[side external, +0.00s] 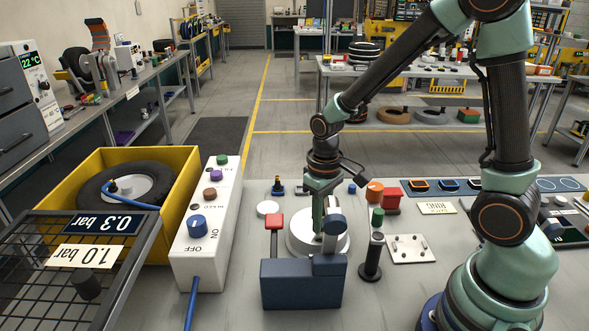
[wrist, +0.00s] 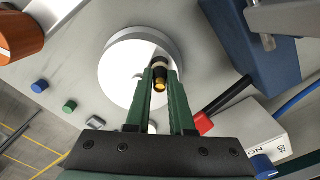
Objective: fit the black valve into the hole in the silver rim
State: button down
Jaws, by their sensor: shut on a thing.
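The silver rim (side external: 299,238) lies flat on the bench behind the blue clamp block, which hides its front. In the wrist view the rim (wrist: 118,72) is a pale disc under my fingertips. My gripper (side external: 319,232) points down over the rim. In the wrist view my gripper (wrist: 160,76) is shut on the valve (wrist: 160,85), which shows a brass end and a dark, partly pale body between the green fingers. The fingers cover the rim's hole, so I cannot tell whether the valve is in it.
The blue clamp (side external: 302,284) with its red-tipped lever (side external: 275,222) stands close in front of the rim. A dark post with a green top (side external: 372,256) is to the right. A white switch box (side external: 207,230) and yellow tyre crate (side external: 178,215) are to the left.

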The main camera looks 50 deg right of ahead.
jog(key=shift+f, duration=1.25)
jog(key=shift+f, duration=0.1)
jog(key=c, duration=0.8)
grip_release()
notch_tip(320, 180, up, 12)
jog(key=shift+r, duration=0.1)
jog(key=shift+s+d+r+t, duration=0.1)
jog(key=shift+s+r+t, duration=0.8)
jog(key=shift+r, duration=0.4)
jog(key=shift+s+d+r+t, duration=0.1)
jog(key=shift+s+r+t, duration=0.8)
jog(key=shift+r, duration=0.35)
jog(key=shift+s+r+t, duration=0.75)
jog(key=shift+r+t, duration=0.25)
jog(key=shift+r, duration=0.3)
